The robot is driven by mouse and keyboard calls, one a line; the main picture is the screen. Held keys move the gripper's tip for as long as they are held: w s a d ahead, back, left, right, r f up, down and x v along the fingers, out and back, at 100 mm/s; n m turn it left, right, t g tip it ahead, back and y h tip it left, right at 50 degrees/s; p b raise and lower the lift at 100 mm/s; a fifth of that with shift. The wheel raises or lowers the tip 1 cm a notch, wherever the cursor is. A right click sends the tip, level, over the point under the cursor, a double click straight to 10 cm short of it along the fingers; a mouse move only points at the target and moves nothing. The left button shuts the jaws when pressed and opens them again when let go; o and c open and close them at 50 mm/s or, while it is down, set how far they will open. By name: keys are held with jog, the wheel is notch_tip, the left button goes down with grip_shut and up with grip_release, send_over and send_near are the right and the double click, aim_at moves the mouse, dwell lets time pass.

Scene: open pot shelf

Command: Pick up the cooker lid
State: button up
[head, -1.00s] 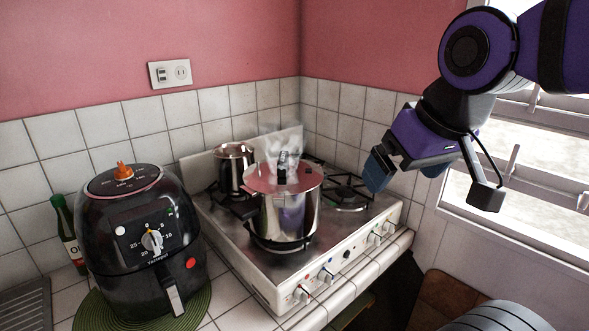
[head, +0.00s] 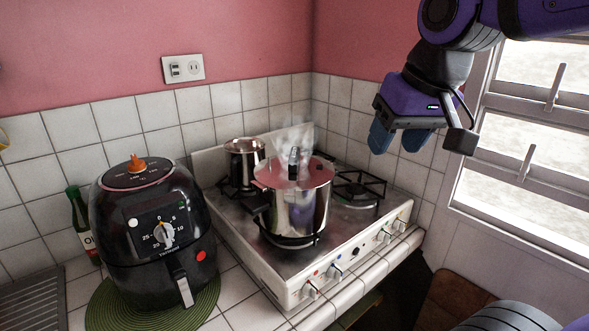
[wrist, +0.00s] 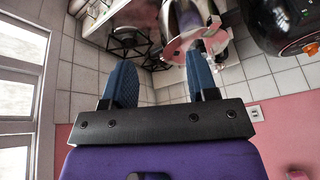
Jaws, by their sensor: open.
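The cooker lid (head: 312,174) is a shiny, pink-reflecting disc with a dark upright knob (head: 294,160). It sits on the steel cooker (head: 298,211) on the stove, with steam rising around it. In the wrist view the lid (wrist: 177,47) shows beyond the fingers, partly covered by the right one. My gripper (head: 395,140) is up and to the right of the lid, apart from it. Its two blue fingers are spread and empty, and they also show in the wrist view (wrist: 160,78).
The white stove (head: 340,252) also holds a smaller steel pot (head: 243,163) at its back left. A black air fryer (head: 155,235) stands on a green mat (head: 110,311) at left, beside a green bottle (head: 80,222). A window (head: 545,140) is at right.

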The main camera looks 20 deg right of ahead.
jog(key=w+a+r+m+g, duration=0.2)
jog(key=w+a, duration=0.1)
jog(key=w, duration=1)
jog(key=m+g, duration=0.2)
send_over(294, 153)
notch_tip(294, 153, down, 3)
jog(key=shift+h, duration=0.3)
jog(key=f, duration=0.5)
jog(key=shift+w+a+f, duration=0.15)
jog(key=shift+w+a, duration=0.1)
jog(key=shift+s+d+f, duration=0.1)
jog(key=shift+d+f, duration=0.05)
jog(key=shift+f, duration=1.3)
jog(key=shift+s+d+f, duration=0.1)
jog(key=shift+d+f, duration=0.05)
jog(key=shift+f, duration=1.25)
grip_shut()
